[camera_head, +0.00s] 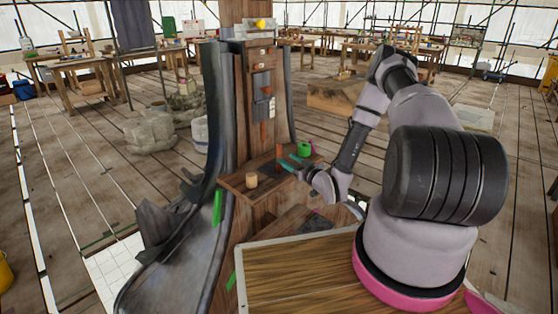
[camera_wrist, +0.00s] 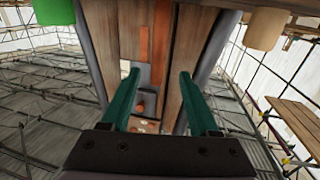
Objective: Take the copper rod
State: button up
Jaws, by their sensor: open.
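The copper rod (camera_head: 279,152) stands upright on a small wooden shelf (camera_head: 240,183) on the front of the post. In the wrist view an orange-brown upright piece (camera_wrist: 161,28), apparently the rod, shows beyond my fingertips and between their lines. My gripper (camera_head: 289,164) has teal fingers and is beside the rod at the shelf. In the wrist view the gripper (camera_wrist: 160,75) is open with nothing between its fingers. I cannot tell the exact gap to the rod.
A green roll (camera_head: 304,148) and a tan cylinder (camera_head: 251,180) stand on the shelf on either side of the rod. Grey plates (camera_head: 262,109) and a copper-coloured strip (camera_head: 263,133) are on the post behind. Dark curved sheets (camera_head: 213,110) flank the post.

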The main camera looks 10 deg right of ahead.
jog(key=x, duration=0.7)
jog(key=shift+d+r, duration=0.15)
jog(key=shift+r, duration=0.15)
grip_shut()
dwell(1.1)
